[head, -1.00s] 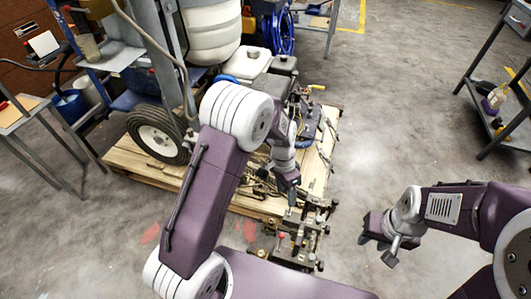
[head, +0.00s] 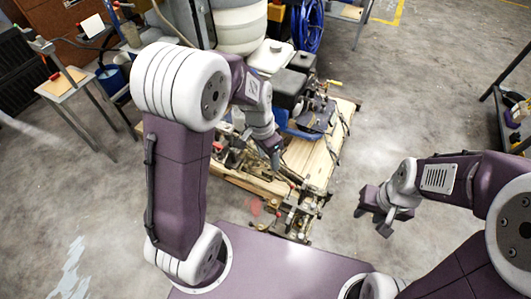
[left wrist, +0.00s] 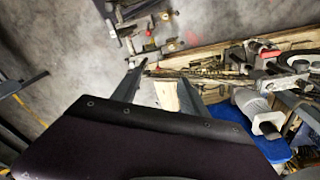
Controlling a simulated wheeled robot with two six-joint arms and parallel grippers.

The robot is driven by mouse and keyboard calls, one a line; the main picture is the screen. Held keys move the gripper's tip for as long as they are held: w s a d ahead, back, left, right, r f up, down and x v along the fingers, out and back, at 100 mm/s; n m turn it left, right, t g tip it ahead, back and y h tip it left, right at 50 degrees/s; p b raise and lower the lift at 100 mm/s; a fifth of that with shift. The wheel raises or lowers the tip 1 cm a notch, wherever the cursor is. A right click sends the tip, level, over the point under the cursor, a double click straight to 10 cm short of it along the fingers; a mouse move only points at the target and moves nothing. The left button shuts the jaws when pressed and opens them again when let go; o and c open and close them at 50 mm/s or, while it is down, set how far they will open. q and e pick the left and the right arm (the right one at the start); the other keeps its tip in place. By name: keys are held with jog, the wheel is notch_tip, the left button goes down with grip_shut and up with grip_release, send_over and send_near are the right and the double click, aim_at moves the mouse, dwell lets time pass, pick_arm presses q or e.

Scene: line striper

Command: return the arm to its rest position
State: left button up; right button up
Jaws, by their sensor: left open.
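My left arm is purple and white and bends over the line striper in the head view. Its gripper (head: 272,155) is above the near part of the wooden pallet (head: 312,160), with its fingers small and partly hard to make out. In the left wrist view, the two fingers of the left gripper (left wrist: 160,84) stand apart with nothing held between them. My right gripper (head: 372,216) is over bare floor at the right, its fingers apart and empty.
The line striper's engine (head: 290,80) and white tank (head: 240,25) are behind the left arm. A small table (head: 65,84) stands at the left and a shelf cart (head: 515,105) at the right. Concrete floor is clear between the pallet and the cart.

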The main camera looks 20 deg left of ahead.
jog(key=shift+r, duration=0.2)
jog(key=shift+w, duration=0.1)
